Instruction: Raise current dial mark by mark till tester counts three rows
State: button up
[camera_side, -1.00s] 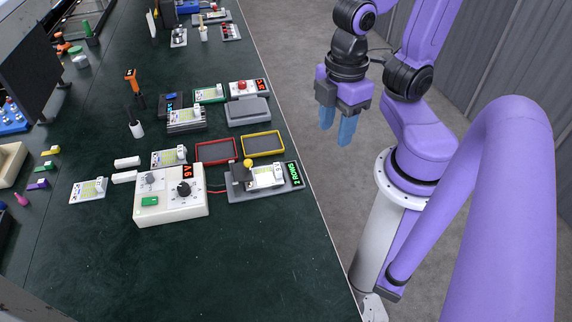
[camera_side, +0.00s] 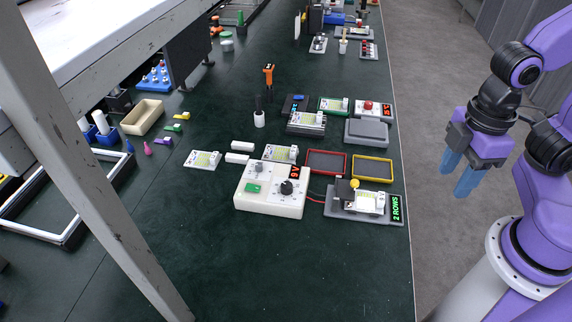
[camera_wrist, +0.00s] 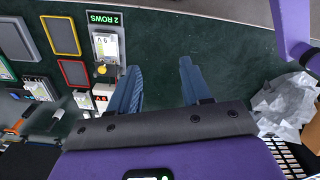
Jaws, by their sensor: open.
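A white supply box (camera_side: 270,203) stands on the green bench with a red display reading 9V (camera_side: 295,171). It carries a black dial (camera_side: 287,187) with marks around it, a grey knob (camera_side: 259,168) and a green switch (camera_side: 253,188). The dial's exact setting is too small to read. A red wire runs to the grey tester (camera_side: 368,215), whose green display (camera_side: 396,208) reads 2 ROWS. A light board (camera_side: 369,201) sits in the tester beside a yellow-knobbed lever (camera_side: 354,184). My gripper (camera_side: 457,175) is open and empty, off the bench's right edge; the wrist view also shows its fingers apart (camera_wrist: 160,67).
Red (camera_side: 326,162) and yellow (camera_side: 372,168) framed trays lie behind the tester. Loose boards (camera_side: 203,159), a grey closed box (camera_side: 367,132) and a screwdriver (camera_side: 268,76) stand nearby. A grey post (camera_side: 95,170) crosses the left foreground. The bench front is clear.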

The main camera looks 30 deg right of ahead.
jog(key=w+a+r+m, duration=0.1)
jog(key=w+a+r, duration=0.1)
jog(key=w+a, duration=0.85)
jog(key=m, duration=0.3)
send_over(258, 164)
notch_tip(258, 164, down, 8)
notch_tip(258, 164, down, 17)
jog(key=shift+d+r, duration=0.1)
grip_shut()
